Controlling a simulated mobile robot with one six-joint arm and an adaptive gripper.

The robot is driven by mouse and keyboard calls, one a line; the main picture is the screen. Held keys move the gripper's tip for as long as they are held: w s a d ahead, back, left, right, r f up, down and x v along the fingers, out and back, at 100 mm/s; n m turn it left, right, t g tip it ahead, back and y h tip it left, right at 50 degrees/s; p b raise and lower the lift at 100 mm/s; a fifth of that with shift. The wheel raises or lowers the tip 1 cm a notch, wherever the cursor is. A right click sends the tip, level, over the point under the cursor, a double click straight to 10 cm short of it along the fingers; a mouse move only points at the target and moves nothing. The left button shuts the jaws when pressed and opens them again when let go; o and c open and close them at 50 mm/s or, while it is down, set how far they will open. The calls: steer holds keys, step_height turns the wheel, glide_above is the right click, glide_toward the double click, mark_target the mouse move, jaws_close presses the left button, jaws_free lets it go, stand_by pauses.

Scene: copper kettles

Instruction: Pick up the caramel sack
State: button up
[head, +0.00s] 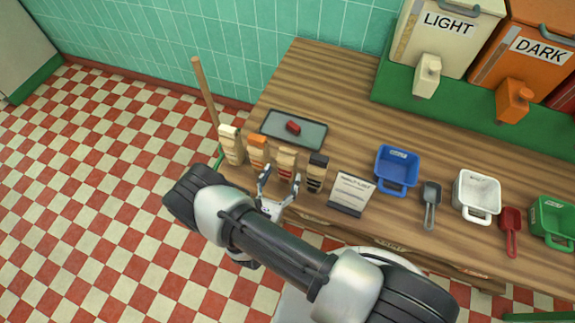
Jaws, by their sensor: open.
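Several small upright sacks stand in a row near the table's left front edge. From left to right they are a cream one (231,145), an orange-topped one (257,150), a tan one (286,160) and a dark brown one (317,172). Their labels are too small to read, so I cannot tell for sure which is the caramel sack. My gripper (280,183) is open, at the front of the row. Its fingers reach up by the orange-topped and tan sacks, and I cannot tell whether they touch either.
A grey tray (310,140) with a red item (293,127) lies behind the sacks. A small sign (351,192), a blue bin (397,170), a grey scoop (431,200) and a white bin (477,193) stand right. LIGHT (445,35) and DARK (530,60) dispensers stand behind.

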mark_target(284, 170)
steer(key=x, duration=0.6)
steer(key=shift+w+a+f, duration=0.15)
steer(key=shift+w+f, duration=0.15)
steer(key=shift+c, duration=0.6)
steer(key=c, duration=1.2)
